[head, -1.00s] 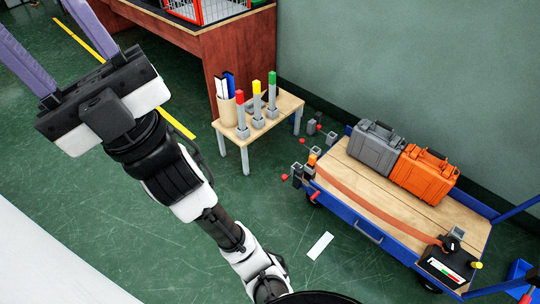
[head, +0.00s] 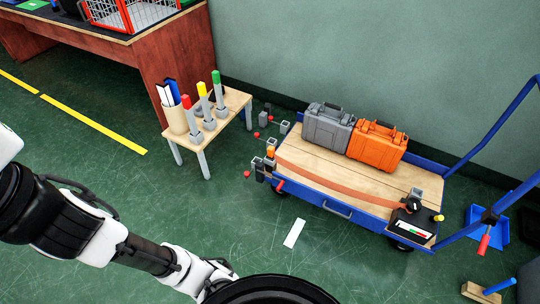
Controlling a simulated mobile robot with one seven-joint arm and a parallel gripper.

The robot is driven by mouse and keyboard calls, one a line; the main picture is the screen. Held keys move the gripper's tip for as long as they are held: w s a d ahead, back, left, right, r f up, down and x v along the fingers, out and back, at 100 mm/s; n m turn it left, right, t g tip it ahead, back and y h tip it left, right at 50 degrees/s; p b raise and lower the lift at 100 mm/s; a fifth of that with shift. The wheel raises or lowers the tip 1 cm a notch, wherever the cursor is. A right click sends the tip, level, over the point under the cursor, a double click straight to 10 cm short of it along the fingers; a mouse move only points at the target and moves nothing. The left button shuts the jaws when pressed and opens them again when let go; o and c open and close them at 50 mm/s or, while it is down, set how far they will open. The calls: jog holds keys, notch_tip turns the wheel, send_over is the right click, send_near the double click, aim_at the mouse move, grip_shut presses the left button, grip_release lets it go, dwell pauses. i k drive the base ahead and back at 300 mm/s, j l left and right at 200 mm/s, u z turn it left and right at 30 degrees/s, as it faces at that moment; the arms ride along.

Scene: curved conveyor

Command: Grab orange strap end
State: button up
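An orange-brown strap (head: 335,184) lies across the wooden deck of a blue cart. Its left end has a bright orange piece (head: 271,151) by the grey brackets at the cart's left edge. Its right end meets a dark ratchet-like device (head: 412,206) near the deck's front right corner. My arm shows at the lower left, well apart from the strap. My gripper is outside the frame.
A grey case (head: 327,128) and an orange case (head: 377,146) stand on the cart deck (head: 310,165). A small table (head: 222,112) with red, yellow and green posts stands left of it. A white strip (head: 294,233) lies on the floor before the cart. The floor between table and cart is mostly clear.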

aim_at(271, 150)
jog(key=i+l, duration=0.1)
jog(key=i, duration=0.35)
jog(key=i+l+u, duration=0.1)
jog(key=i, duration=0.35)
jog(key=i+l+u, duration=0.1)
jog(key=i, duration=0.35)
jog(key=i+l, duration=0.25)
jog(key=i, duration=0.15)
